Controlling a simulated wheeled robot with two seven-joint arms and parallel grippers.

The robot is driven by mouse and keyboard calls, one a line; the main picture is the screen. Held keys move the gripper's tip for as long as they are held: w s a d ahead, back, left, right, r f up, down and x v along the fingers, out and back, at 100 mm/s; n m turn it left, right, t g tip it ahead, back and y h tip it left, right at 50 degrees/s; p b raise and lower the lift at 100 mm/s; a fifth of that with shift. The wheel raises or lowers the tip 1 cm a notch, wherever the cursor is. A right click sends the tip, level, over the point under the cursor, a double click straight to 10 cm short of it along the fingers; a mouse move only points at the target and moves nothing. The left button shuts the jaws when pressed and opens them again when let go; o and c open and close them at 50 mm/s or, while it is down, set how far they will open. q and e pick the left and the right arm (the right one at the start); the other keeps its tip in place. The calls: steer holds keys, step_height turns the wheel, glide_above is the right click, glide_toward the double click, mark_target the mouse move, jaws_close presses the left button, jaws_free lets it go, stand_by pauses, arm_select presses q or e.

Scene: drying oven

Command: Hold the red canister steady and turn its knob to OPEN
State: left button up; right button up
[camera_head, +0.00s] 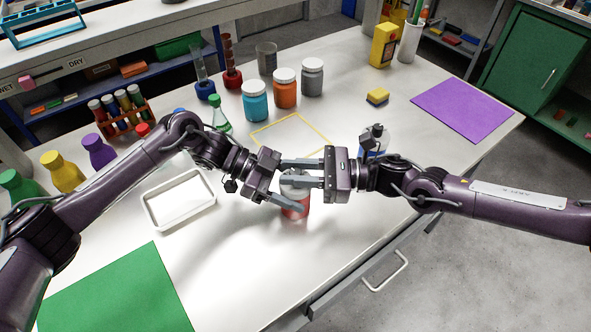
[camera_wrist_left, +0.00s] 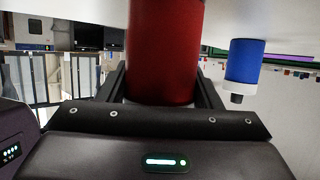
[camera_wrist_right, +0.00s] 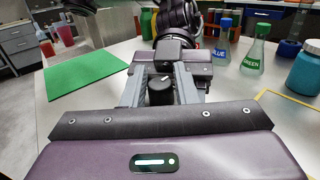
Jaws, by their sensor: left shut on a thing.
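The red canister (camera_head: 293,212) stands on the white table near its front edge, with a pale upper part. My left gripper (camera_head: 288,196) is shut on it; the left wrist view shows the red body (camera_wrist_left: 165,55) between the two fingers. My right gripper (camera_head: 291,172) is above the canister top, fingers reaching in from the right. In the right wrist view the black knob (camera_wrist_right: 160,91), with a small white mark, is between the right fingers, which look spread around it. I cannot read any OPEN marking.
A blue canister (camera_head: 373,143) stands just behind my right wrist. A white tray (camera_head: 152,217) and a green mat (camera_head: 120,295) lie to the left. The table's front edge is close.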

jaws_close()
steer(key=shift+m+t, duration=0.3)
steer(key=shift+t, duration=0.1)
steer(key=m+t, duration=0.2)
steer(key=t, duration=0.1)
steer(key=shift+s+m+t+h, duration=0.1)
steer(key=shift+m+t+h, duration=0.2)
steer(key=shift+t+h, duration=0.1)
steer(key=shift+m+t+h, duration=1)
steer(key=shift+m+t, duration=0.3)
steer(key=shift+t, duration=0.7)
steer(key=shift+o, duration=2.1)
jaws_free()
